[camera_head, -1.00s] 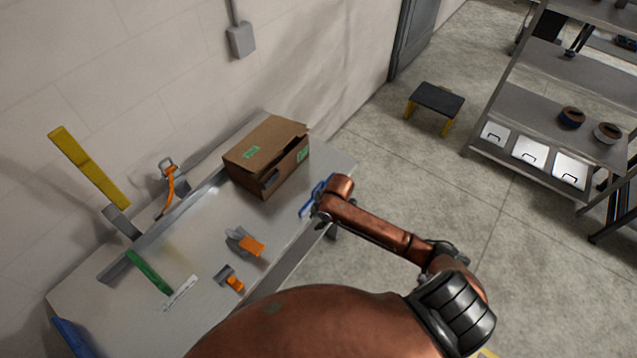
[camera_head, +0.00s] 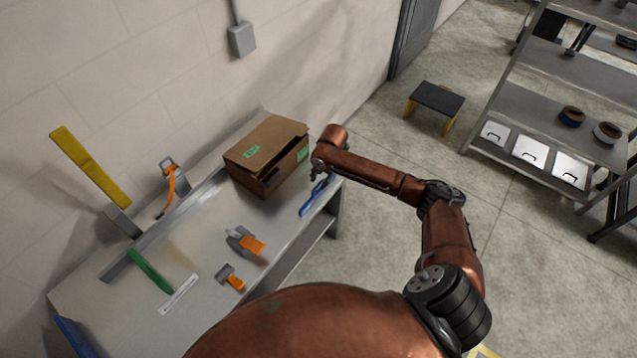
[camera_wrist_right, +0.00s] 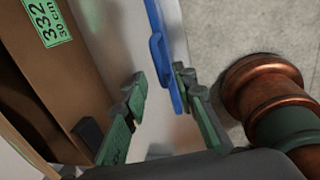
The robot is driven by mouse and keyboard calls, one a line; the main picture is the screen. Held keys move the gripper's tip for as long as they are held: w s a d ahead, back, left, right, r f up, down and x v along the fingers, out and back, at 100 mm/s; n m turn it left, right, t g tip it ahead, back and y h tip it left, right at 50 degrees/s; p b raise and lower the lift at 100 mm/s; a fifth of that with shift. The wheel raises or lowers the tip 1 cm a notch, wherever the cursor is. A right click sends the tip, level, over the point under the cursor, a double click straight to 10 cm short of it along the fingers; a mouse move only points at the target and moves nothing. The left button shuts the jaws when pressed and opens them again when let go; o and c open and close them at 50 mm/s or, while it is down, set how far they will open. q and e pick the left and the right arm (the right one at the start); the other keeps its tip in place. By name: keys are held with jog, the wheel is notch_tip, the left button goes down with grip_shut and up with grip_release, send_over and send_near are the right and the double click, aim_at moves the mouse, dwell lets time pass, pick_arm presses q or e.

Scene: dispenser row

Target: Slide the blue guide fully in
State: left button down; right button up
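The blue guide (camera_head: 313,199) lies along the right end of the grey bench, beside the cardboard box. In the right wrist view the guide (camera_wrist_right: 159,50) is a blue strip with a raised handle-like part. My right gripper (camera_head: 321,174) is over the guide's far end. In the right wrist view its two green-grey fingers (camera_wrist_right: 160,82) are apart, with the blue handle part showing in the gap, nearer the right finger. I cannot tell whether a finger touches it. My left gripper is not in view.
The cardboard box (camera_head: 268,160) stands close left of the guide. Orange-handled clamps (camera_head: 249,245), a green bar (camera_head: 150,272) and a yellow lever (camera_head: 90,165) are farther left on the bench. A step stool (camera_head: 436,99) and shelving (camera_head: 560,110) stand on the floor at right.

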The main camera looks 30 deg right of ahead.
aim_at(318, 190)
jog(key=shift+w+f, duration=0.2)
jog(key=shift+f, duration=0.85)
grip_shut()
